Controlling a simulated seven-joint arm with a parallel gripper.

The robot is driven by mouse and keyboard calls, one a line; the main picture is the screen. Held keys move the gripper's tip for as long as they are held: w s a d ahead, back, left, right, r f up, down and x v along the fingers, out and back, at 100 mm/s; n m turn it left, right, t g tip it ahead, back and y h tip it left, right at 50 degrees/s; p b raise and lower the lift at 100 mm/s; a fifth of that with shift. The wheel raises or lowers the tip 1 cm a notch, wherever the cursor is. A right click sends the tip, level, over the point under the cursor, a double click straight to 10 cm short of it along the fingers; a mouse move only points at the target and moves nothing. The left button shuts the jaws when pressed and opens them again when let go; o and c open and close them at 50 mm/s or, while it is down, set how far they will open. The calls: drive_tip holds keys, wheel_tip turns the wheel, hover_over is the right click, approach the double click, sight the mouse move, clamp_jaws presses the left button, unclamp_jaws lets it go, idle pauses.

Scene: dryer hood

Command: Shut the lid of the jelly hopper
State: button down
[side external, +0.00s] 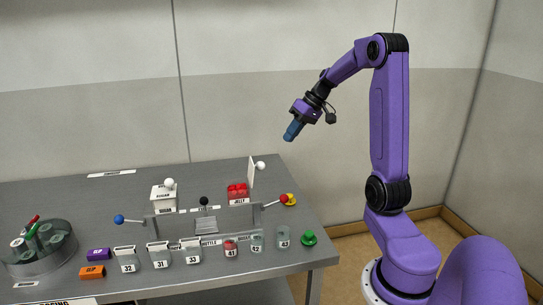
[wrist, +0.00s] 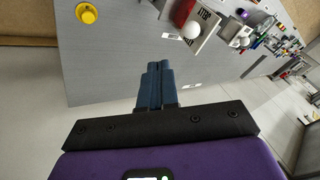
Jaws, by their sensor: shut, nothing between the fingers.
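In the wrist view a white ball (wrist: 191,32) and red contents (wrist: 183,11) show near the top edge. My gripper (side external: 291,134) is shut and empty, in the air above and to the right of the lid, apart from it. Its blue fingers (wrist: 160,66) are together in the wrist view.
A white sugar hopper (side external: 163,199) with a white knob stands left of the jelly hopper. Labelled cups (side external: 193,251) line the front. A round bin (side external: 42,258) stands far left.

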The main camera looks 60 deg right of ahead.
drive_tip(key=w+a+f, duration=0.3)
drive_tip(key=a+f, duration=0.2)
drive_tip(key=f, duration=0.1)
drive_tip(key=shift+w+a, duration=0.3)
drive_tip(key=shift+w, duration=0.1)
drive_tip(key=shift+w+a+r+g, duration=0.2)
drive_tip(key=shift+g, duration=0.1)
